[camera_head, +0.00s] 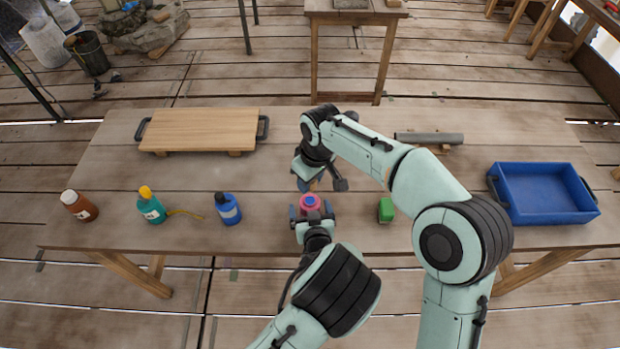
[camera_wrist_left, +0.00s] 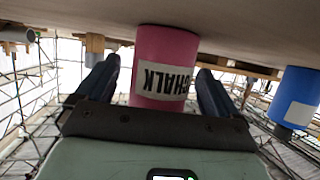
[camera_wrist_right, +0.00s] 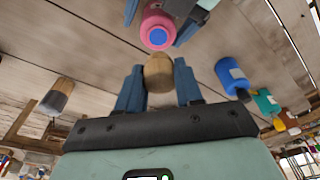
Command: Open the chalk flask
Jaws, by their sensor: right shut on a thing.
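The pink chalk flask (camera_head: 310,203) stands upright at the front middle of the table. Its label reads CHALK in the left wrist view (camera_wrist_left: 165,78), and a blue disc shows in its top in the right wrist view (camera_wrist_right: 158,25). My left gripper (camera_head: 312,215) has its fingers on both sides of the flask, with a gap at one side; it looks open. My right gripper (camera_wrist_right: 158,85) is shut on a brown, cork-like stopper (camera_wrist_right: 158,72), off the flask's top. In the head view the right gripper (camera_head: 319,183) is just behind the flask, and its fingers partly hide the stopper.
Brown (camera_head: 79,205), teal (camera_head: 151,205) and blue (camera_head: 228,208) bottles stand to the left. A wooden board (camera_head: 205,128) and a grey pipe (camera_head: 428,138) lie at the back.

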